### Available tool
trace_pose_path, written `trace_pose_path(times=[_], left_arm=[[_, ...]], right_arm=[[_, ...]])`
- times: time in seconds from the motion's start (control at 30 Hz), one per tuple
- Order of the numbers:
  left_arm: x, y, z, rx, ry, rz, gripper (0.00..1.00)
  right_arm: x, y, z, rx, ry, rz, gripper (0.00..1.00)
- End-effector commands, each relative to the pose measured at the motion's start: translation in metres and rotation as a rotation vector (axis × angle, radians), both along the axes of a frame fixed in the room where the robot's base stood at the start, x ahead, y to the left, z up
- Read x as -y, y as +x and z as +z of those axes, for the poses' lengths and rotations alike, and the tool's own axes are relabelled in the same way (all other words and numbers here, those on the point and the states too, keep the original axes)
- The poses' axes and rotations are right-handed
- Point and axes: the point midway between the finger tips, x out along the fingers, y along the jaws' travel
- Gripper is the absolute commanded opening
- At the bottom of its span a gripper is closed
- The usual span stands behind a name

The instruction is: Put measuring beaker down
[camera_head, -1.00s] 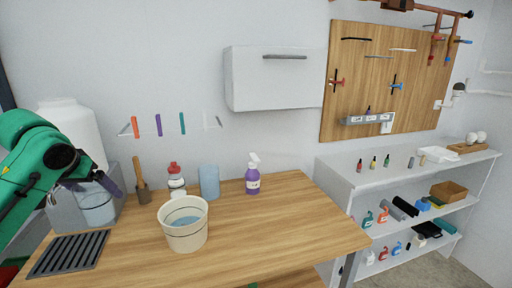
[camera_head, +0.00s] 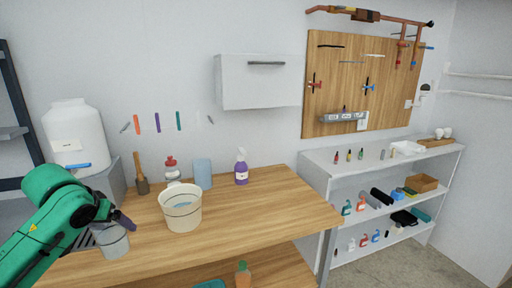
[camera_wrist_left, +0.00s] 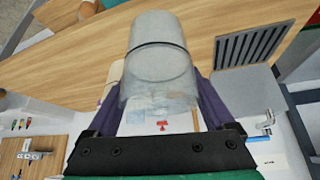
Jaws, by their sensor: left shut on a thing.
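The measuring beaker (camera_head: 113,243) is clear and greyish and is held at the left end of the wooden workbench (camera_head: 240,208). My left gripper (camera_head: 120,222), with dark purple fingers, is shut on it. The left wrist view shows the beaker (camera_wrist_left: 160,45) between the two fingers, its far end toward the wooden top. I cannot tell whether its base touches the bench. The dark slatted grate (camera_head: 84,240) is partly hidden behind my arm; it shows clearly in the wrist view (camera_wrist_left: 247,46). My right gripper is not in view.
A white bucket (camera_head: 181,215) with liquid stands right of the beaker. Behind are a white tank (camera_head: 72,135) on a grey stand, a brush (camera_head: 141,180), a blue cylinder (camera_head: 202,174) and a purple spray bottle (camera_head: 241,170). The bench's right part is clear.

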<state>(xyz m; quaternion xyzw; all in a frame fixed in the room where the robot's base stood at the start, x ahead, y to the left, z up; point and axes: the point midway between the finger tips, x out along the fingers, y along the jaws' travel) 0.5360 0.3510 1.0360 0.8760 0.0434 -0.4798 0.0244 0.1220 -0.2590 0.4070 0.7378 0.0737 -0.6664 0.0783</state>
Motion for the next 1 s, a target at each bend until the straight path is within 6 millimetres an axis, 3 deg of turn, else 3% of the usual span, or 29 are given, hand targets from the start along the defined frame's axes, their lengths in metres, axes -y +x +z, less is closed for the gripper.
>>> trace_pose_path(times=[0.23, 0.3, 0.43, 0.6, 0.7, 0.93, 1.0], left_arm=[[0.058, -0.019, -0.095, -0.010, -0.008, -0.075, 0.34], [0.084, -0.036, -0.129, -0.011, -0.011, -0.107, 0.34], [0.135, -0.083, -0.179, -0.009, -0.017, -0.146, 0.34], [0.174, -0.141, -0.203, -0.006, -0.013, -0.129, 0.34], [0.181, -0.159, -0.204, -0.003, -0.009, -0.107, 0.34], [0.182, -0.164, -0.206, 0.000, 0.000, -0.096, 0.34], [0.181, -0.165, -0.223, -0.006, 0.002, -0.089, 0.34]], right_arm=[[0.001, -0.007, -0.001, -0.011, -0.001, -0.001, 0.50], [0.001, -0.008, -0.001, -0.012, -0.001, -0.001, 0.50], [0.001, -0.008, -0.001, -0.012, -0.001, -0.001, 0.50], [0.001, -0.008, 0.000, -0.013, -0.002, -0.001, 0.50], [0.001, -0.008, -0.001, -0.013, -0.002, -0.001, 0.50], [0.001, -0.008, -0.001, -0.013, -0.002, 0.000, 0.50], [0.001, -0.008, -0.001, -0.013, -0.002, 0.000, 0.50]])
